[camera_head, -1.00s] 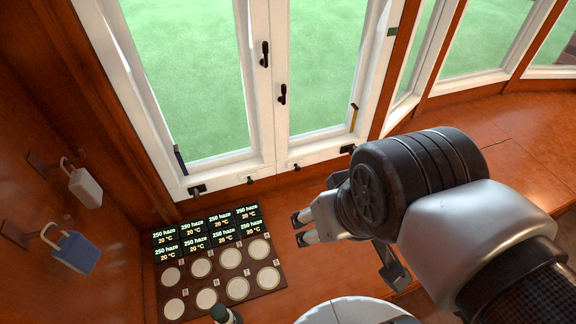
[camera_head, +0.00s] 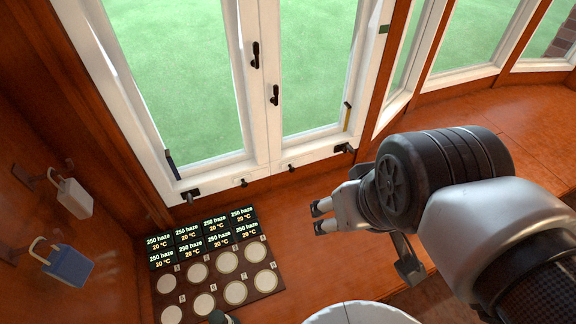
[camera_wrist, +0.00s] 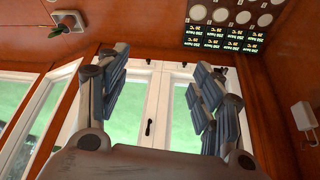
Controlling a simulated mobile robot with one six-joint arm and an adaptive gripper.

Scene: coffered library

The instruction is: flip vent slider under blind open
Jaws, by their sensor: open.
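A white-framed double window (camera_head: 262,155) stands beyond my gripper. I cannot see a blind, and I cannot tell which fitting is the vent slider. A dark strip (camera_head: 172,164) sits at the lower left of the left pane, and a yellow-and-dark strip (camera_head: 347,117) at the lower right of the right pane. Small dark fittings (camera_head: 190,196) line the bottom rail. My gripper (camera_head: 323,217) is open and empty, above the wooden sill and apart from the window. In the wrist view its fingers (camera_wrist: 160,85) spread in front of the window (camera_wrist: 137,102).
A panel (camera_head: 262,281) with several round pale discs and small displays lies on the sill at lower left. A white padlock (camera_head: 75,198) and a blue one (camera_head: 68,264) hang on the left wall. A white round object (camera_head: 360,313) is at the bottom edge. The right sill is clear.

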